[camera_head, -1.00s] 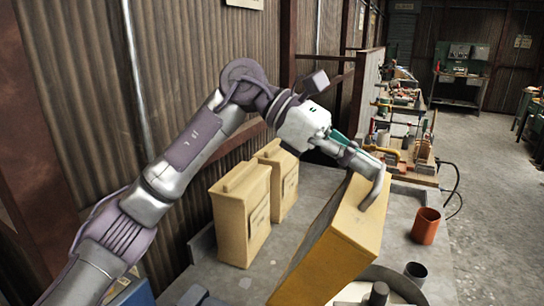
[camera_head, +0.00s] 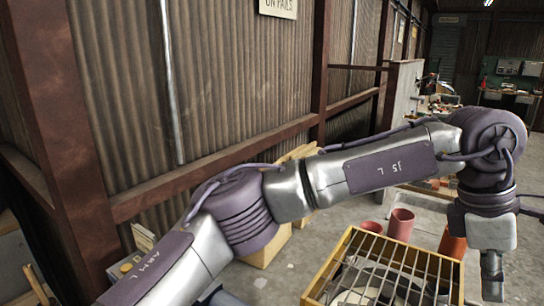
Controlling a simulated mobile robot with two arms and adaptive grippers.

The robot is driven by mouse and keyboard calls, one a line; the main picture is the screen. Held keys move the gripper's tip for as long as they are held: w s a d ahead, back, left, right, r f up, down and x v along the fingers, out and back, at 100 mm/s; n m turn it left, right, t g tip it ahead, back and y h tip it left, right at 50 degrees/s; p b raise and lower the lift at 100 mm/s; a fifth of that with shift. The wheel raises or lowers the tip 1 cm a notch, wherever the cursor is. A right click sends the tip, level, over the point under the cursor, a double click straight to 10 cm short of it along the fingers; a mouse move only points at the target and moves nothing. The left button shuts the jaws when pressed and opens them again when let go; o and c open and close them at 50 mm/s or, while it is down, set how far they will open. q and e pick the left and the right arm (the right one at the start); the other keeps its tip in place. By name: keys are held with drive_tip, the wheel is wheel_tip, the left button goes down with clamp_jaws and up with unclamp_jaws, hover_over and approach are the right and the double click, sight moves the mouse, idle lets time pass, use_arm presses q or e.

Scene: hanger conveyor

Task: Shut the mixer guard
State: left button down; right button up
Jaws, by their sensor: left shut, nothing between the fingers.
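The mixer guard, a yellow frame (camera_head: 333,262) with a grid of grey bars, is at the bottom centre-right. It lies roughly flat over the round grey mixer bowl (camera_head: 372,281), which shows through the bars. The guard's near edge is cut off by the picture. My left arm reaches across from the lower left. My left gripper (camera_head: 492,288) hangs down just right of the guard's right side. It is shut and empty; whether it touches the frame I cannot tell. My right gripper is out of view.
Reddish cups (camera_head: 400,224) stand behind the guard, and an orange-red one (camera_head: 452,243) stands beside my wrist. A corrugated wall (camera_head: 230,80) with rusty posts bounds the left. Open floor shows at far right.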

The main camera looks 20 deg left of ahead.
use_arm(q)
drive_tip(key=b+x, duration=0.2)
drive_tip(key=x, duration=0.3)
drive_tip(key=shift+d, duration=0.15)
drive_tip(key=shift+b+x, duration=0.6)
drive_tip(key=shift+x, duration=0.5)
